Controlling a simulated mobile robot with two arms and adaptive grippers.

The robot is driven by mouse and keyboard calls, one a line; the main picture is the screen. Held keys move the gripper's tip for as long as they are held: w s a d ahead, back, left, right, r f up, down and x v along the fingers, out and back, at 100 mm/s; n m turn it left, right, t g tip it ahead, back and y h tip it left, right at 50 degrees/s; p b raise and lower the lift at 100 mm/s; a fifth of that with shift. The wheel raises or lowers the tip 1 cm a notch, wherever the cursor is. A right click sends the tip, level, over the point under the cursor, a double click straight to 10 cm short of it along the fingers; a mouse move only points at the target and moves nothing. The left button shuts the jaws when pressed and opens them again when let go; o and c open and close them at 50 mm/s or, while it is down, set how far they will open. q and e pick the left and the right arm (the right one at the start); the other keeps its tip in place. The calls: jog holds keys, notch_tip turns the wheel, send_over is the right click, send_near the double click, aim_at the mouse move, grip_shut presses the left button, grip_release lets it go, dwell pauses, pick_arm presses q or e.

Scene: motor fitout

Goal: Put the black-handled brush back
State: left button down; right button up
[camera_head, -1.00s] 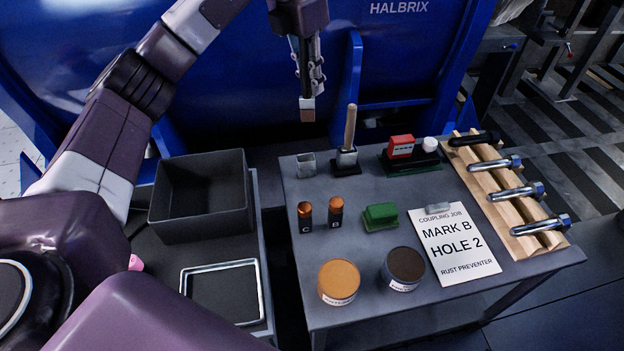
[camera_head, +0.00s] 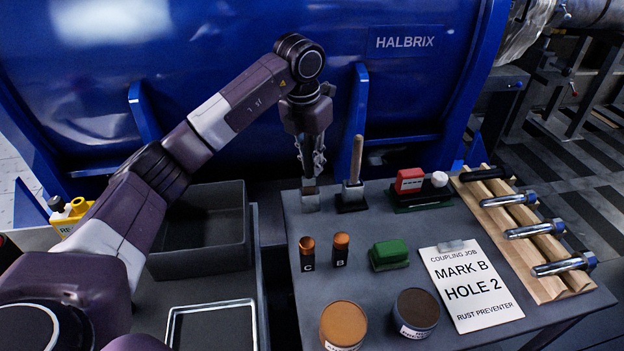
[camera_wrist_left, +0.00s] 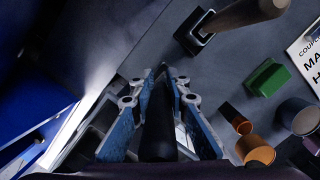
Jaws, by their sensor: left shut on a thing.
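My left gripper (camera_head: 312,158) is shut on the black-handled brush, upright above the left rear corner of the table. In the left wrist view the black handle (camera_wrist_left: 157,125) runs between the two fingers. Directly below is a small grey holder (camera_head: 309,202). The brush's lower end is at the holder's mouth; I cannot tell how far inside it is. A wooden-handled brush (camera_head: 356,158) stands in a black-based holder (camera_head: 351,201) just to the right. My right gripper is not in view.
The table (camera_head: 385,290) also carries two dark bottles with copper tops (camera_head: 341,250), a green block (camera_head: 389,254), two round tins (camera_head: 416,313), a job card (camera_head: 468,287) and a wooden bolt rack (camera_head: 528,250). The blue machine (camera_head: 230,90) stands close behind.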

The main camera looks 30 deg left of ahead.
aim_at(312, 175)
pick_arm(q)
notch_tip(312, 175, down, 4)
jog(key=shift+f+b, duration=0.25)
jog(key=shift+b, duration=0.1)
jog(key=c, duration=1.8)
grip_release()
jog(key=shift+c, duration=0.2)
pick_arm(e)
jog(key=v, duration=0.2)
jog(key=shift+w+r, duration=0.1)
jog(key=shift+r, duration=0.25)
pick_arm(q)
jog(key=shift+r, duration=0.1)
jog(key=shift+r, duration=0.25)
notch_tip(312, 175, up, 11)
jog(key=s+p, duration=0.2)
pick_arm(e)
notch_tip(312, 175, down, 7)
pick_arm(q)
jog(key=shift+a+r, duration=0.1)
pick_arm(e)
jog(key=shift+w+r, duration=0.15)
